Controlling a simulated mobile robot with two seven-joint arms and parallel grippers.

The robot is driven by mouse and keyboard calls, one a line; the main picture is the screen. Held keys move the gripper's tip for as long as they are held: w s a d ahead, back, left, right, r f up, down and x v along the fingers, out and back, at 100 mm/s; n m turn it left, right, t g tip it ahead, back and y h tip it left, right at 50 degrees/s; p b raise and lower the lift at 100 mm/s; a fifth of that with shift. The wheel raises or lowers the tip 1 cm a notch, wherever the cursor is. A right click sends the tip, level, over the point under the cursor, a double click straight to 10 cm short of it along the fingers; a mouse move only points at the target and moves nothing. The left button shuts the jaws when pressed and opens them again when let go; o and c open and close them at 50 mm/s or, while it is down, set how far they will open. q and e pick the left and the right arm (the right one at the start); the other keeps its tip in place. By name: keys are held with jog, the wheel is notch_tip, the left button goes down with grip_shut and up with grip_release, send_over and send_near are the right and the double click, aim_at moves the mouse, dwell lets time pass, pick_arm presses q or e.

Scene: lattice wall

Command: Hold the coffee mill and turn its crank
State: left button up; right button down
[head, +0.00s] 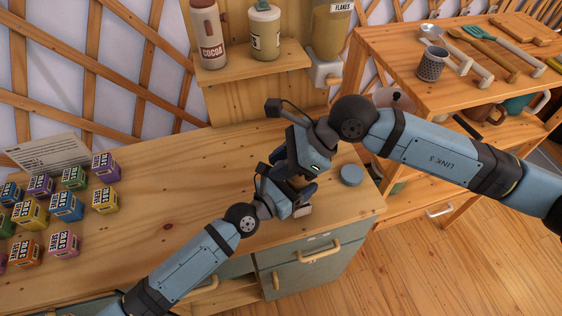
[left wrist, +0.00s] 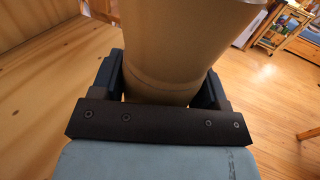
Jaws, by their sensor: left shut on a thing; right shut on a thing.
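The coffee mill (left wrist: 180,45) shows in the left wrist view as a large tan-brown cylinder, with a faint seam around it. My left gripper (left wrist: 160,82) is shut on its body, one dark finger on each side. In the head view my left gripper (head: 290,192) is low over the right part of the counter, and there the two grippers and arms hide nearly all of the mill. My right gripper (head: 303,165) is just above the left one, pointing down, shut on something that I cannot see. The crank is hidden in both views.
The wooden counter (head: 180,195) holds several colored boxes (head: 66,206) and a card (head: 48,153) at left. A blue-grey round lid (head: 351,175) lies right of the grippers. A shelf (head: 250,64) with jars is behind; a utensil rack (head: 400,80) stands at right.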

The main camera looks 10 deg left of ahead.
jog(key=shift+w+a+m+t, duration=0.25)
jog(key=shift+a+m+t, duration=0.1)
jog(key=shift+m+t, duration=0.35)
jog(key=c, duration=1)
grip_release()
jog(key=shift+o, duration=0.2)
jog(key=v, duration=1.2)
jog(key=shift+d, duration=0.1)
